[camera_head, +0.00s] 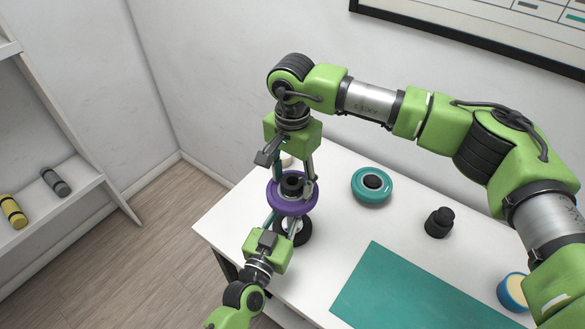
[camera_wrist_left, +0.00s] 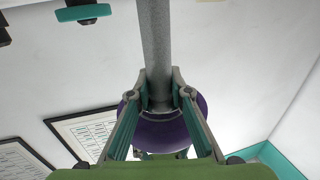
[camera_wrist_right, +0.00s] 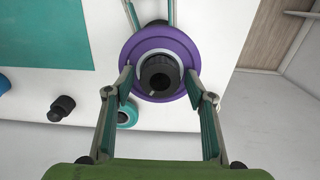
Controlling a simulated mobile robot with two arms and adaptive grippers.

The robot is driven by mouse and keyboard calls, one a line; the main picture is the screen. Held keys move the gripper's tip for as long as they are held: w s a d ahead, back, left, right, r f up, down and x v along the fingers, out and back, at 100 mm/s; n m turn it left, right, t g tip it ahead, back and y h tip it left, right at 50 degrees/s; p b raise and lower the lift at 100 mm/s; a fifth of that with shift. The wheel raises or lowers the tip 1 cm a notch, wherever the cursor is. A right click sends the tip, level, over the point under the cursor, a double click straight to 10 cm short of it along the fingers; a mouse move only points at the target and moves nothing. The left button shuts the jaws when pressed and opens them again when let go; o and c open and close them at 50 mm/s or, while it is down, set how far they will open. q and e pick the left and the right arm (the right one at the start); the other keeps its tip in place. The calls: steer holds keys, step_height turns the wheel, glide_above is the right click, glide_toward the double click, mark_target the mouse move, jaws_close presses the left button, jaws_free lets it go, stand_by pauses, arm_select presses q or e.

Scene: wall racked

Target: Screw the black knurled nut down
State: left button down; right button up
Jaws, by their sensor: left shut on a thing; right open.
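The black knurled nut (camera_head: 292,182) sits at the centre of a purple disc (camera_head: 278,202); the right wrist view shows the nut (camera_wrist_right: 160,76) within the disc's pale inner ring. My right gripper (camera_head: 296,188) comes from above, open. Its fingertips (camera_wrist_right: 160,88) straddle the nut with a gap on each side, over the disc. My left gripper (camera_head: 283,220) is below the disc. In the left wrist view it is shut on a grey post (camera_wrist_left: 154,45), with the purple disc (camera_wrist_left: 160,132) just beyond. A dark round base (camera_head: 302,236) shows under it, partly hidden.
On the white table are a teal disc (camera_head: 371,199), a black stepped knob (camera_head: 439,223), a green mat (camera_head: 400,295) and a blue-and-tan roll (camera_head: 512,290). A shelf (camera_head: 80,190) with yellow and grey cylinders stands at left. The table between disc and mat is clear.

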steer(key=shift+f, duration=0.1)
steer(key=c, duration=1.1)
steer(key=m, duration=0.3)
steer(key=shift+c, duration=0.3)
steer(key=m, duration=1.4)
steer(key=shift+f, duration=0.1)
steer(key=m, duration=0.4)
steer(key=o, duration=1.2)
steer(key=shift+o, duration=0.2)
